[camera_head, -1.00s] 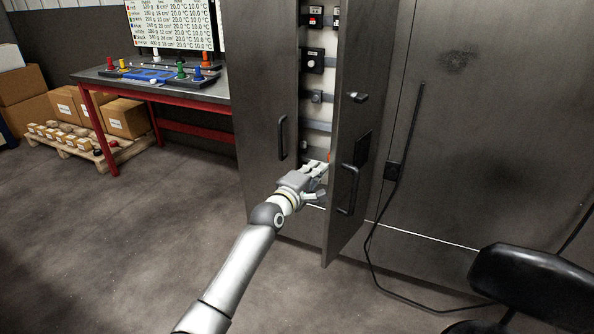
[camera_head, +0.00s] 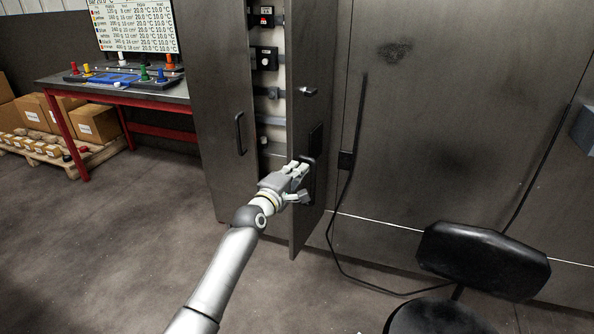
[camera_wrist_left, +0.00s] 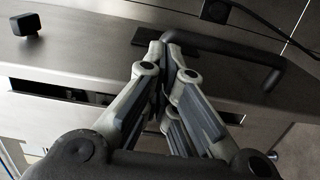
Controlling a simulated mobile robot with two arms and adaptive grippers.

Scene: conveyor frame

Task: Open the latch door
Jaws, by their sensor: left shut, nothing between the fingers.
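The dark grey cabinet door (camera_head: 313,60) stands ajar and swung outward in the head view, with a small latch knob (camera_head: 308,91) high on it. Its black bar handle (camera_head: 309,183) is partly hidden behind my left gripper (camera_head: 303,168). In the left wrist view the handle (camera_wrist_left: 235,48) runs to the right from the fingertips. My left gripper (camera_wrist_left: 170,48) is shut and empty, its tips overlapping one end of the handle in view; I cannot tell whether they touch it. My right gripper is not in view.
The other cabinet door (camera_head: 216,110) stands left of the opening, which shows switches (camera_head: 264,58) inside. A black chair (camera_head: 484,262) stands at the lower right. A cable (camera_head: 345,160) hangs along the right panel. A red-framed workbench (camera_head: 125,92) is at the left.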

